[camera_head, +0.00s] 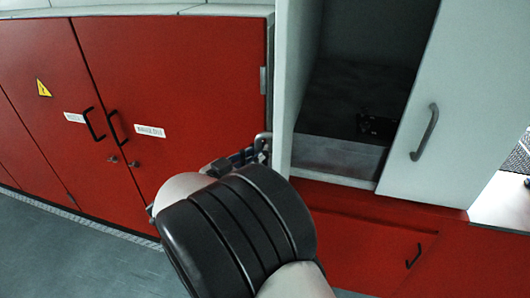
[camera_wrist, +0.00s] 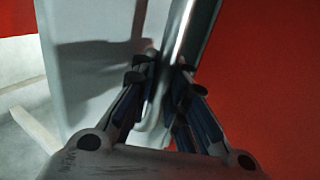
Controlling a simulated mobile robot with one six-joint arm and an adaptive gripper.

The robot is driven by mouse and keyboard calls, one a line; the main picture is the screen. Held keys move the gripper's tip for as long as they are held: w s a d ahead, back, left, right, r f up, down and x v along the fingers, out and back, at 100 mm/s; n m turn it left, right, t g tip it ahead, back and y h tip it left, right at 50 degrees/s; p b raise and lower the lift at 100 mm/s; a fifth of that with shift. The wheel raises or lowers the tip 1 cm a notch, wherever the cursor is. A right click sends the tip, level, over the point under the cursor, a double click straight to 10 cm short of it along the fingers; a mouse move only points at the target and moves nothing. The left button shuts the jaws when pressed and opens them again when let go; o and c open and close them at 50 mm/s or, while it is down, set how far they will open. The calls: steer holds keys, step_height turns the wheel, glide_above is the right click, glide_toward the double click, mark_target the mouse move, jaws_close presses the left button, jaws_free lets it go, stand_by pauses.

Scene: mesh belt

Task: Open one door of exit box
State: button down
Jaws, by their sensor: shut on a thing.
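The exit box is a white cabinet with two doors. Its left door (camera_head: 293,75) stands swung open and is seen nearly edge-on, baring the dark inside (camera_head: 360,95). Its right door (camera_head: 425,70) is shut and carries a dark grey bow handle (camera_head: 425,132). My gripper (camera_head: 257,147) is at the outer face of the left door, partly hidden behind my own wrist. In the wrist view my gripper (camera_wrist: 160,72) is shut on the metal door handle (camera_wrist: 183,30), with a finger on either side. The white door panel (camera_wrist: 90,60) fills the area beside it.
Red cabinets (camera_head: 185,75) with black handles stand close on the left, near the open door and my gripper. A red lower cabinet (camera_head: 370,245) lies below the box. The grey floor (camera_head: 70,250) is clear at lower left.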

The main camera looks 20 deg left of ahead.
steer(key=shift+f, duration=0.1)
steer(key=c, duration=1.8)
jaws_free()
steer(key=shift+s+a, duration=0.1)
steer(key=shift+s, duration=0.15)
steer(key=shift+o, duration=1.2)
steer(key=shift+w, duration=0.15)
steer(key=v, duration=1.2)
